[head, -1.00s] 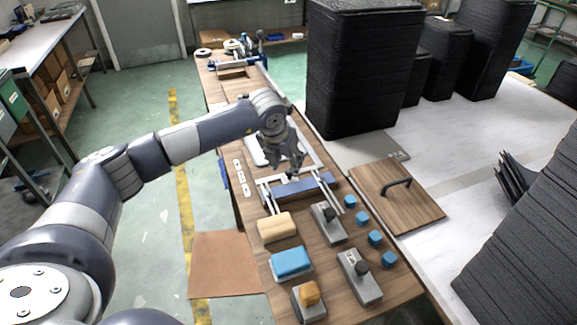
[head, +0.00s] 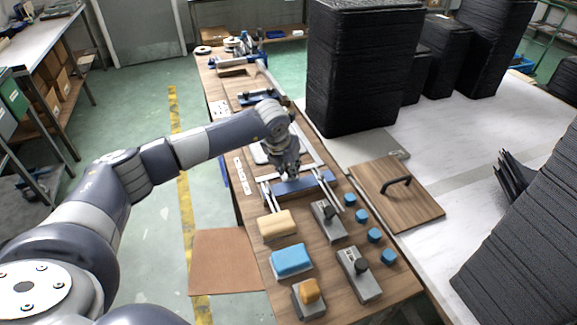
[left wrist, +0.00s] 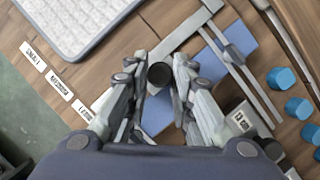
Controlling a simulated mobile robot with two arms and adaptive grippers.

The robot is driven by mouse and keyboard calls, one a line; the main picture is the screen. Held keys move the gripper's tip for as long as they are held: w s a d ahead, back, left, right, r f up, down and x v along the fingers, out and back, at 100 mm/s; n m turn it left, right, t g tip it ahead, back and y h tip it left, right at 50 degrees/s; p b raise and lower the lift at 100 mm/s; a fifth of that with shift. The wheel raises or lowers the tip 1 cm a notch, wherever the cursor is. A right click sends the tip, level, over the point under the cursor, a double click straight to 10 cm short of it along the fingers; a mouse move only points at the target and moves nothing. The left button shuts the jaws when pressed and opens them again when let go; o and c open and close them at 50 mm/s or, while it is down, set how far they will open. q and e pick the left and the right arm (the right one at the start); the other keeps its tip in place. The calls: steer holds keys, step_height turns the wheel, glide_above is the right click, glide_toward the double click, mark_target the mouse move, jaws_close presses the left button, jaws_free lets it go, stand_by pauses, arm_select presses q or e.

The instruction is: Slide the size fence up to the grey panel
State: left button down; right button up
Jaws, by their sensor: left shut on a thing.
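The size fence (left wrist: 191,36) is a grey metal bar with a dark round knob (left wrist: 160,75), lying across rails over a blue plate (left wrist: 227,52). My left gripper (left wrist: 160,78) is shut on that knob, its fingers on either side. The grey panel (left wrist: 75,22) lies to the upper left of the fence in the left wrist view. A strip of wood shows between panel and fence. My right gripper is not in view.
Small label cards (left wrist: 59,79) line the table's left side. Blue round pieces (head: 363,216), grey blocks with knobs (head: 358,275), a tan block (head: 277,225) and a blue block (head: 291,261) stand at the front. A tall black stack (head: 362,70) rises behind, to the right.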

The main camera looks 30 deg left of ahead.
arm_select(q)
steer(key=shift+w+a+f+b, duration=0.15)
steer(key=shift+w+a+b, duration=0.15)
steer(key=shift+a+b, duration=0.05)
steer(key=w+a+b, duration=0.2)
steer(key=w+a, duration=0.1)
steer(key=shift+w+a+b, duration=0.15)
steer(key=shift+a+b, duration=0.15)
steer(key=shift+b, duration=0.05)
steer(key=shift+w+a+r, duration=0.2)
steer(key=shift+a, duration=0.05)
steer(key=c, duration=1.4)
jaws_free()
steer(key=shift+r, duration=0.1)
steer(key=v, duration=1.1)
steer(key=shift+s+r, duration=0.15)
steer(key=shift+r, duration=0.2)
